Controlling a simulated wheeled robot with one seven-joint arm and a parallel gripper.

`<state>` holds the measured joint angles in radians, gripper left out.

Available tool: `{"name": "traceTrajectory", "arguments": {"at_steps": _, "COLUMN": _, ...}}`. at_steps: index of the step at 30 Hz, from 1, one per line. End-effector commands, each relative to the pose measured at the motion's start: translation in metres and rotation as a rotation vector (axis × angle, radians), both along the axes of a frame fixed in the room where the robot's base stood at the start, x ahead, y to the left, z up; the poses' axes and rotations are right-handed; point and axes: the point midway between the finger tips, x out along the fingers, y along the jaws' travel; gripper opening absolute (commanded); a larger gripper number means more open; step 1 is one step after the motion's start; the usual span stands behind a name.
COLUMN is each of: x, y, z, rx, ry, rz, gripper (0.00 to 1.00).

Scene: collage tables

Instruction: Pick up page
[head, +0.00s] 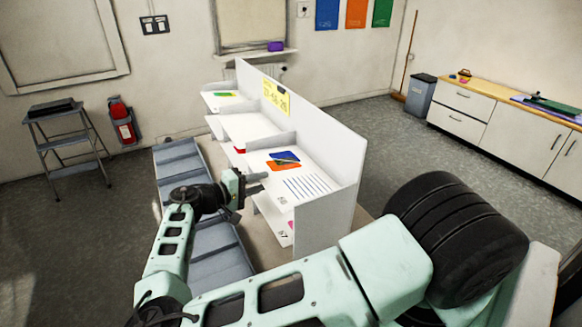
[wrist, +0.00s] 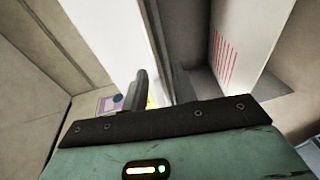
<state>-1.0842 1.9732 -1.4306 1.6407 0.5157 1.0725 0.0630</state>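I cannot tell for sure which sheet is the page. In the head view, an orange sheet (head: 279,169) and a blue sheet (head: 288,156) overlap on the near white desk, with a small dark item on them. Blue stripes (head: 308,186) lie to their right. My gripper (head: 258,183) is left of this desk's front edge, its two dark fingers apart and seemingly empty. In the wrist view, a purple sheet with a teal dot (wrist: 109,103) lies low, partly behind a finger of my gripper (wrist: 160,88). Red stripes (wrist: 224,57) mark a white surface at the upper right.
White desk bays (head: 246,127) run in a row with upright dividers, and a yellow numbered sign (head: 275,96) hangs on their back panel. A lower shelf shows a bit of pink (head: 291,225). A step stool (head: 67,140) and a red extinguisher (head: 122,122) stand by the left wall.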

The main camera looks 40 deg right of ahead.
Motion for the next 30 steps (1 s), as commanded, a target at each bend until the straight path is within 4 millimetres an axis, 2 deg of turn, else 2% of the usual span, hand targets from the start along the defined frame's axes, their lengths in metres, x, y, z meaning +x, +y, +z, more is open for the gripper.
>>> {"name": "traceTrajectory", "arguments": {"at_steps": 3, "x": -0.0008, "y": -0.0075, "z": 0.0005, "rx": -0.001, "ry": 0.001, "rz": 0.002, "gripper": 0.28}}
{"name": "traceTrajectory", "arguments": {"at_steps": 10, "x": -0.0009, "y": -0.0082, "z": -0.0018, "rx": 0.001, "ry": 0.000, "rz": 0.001, "gripper": 0.28}}
{"name": "traceTrajectory", "arguments": {"at_steps": 13, "x": -0.0009, "y": -0.0081, "z": -0.0017, "rx": 0.001, "ry": 0.000, "rz": 0.001, "gripper": 0.00}}
{"name": "traceTrajectory", "arguments": {"at_steps": 25, "x": -0.0010, "y": -0.0078, "z": -0.0013, "rx": 0.001, "ry": 0.000, "rz": 0.001, "gripper": 0.00}}
{"name": "traceTrajectory", "arguments": {"at_steps": 30, "x": -0.0009, "y": -0.0076, "z": 0.0061, "rx": 0.002, "ry": -0.002, "rz": 0.000, "gripper": 0.00}}
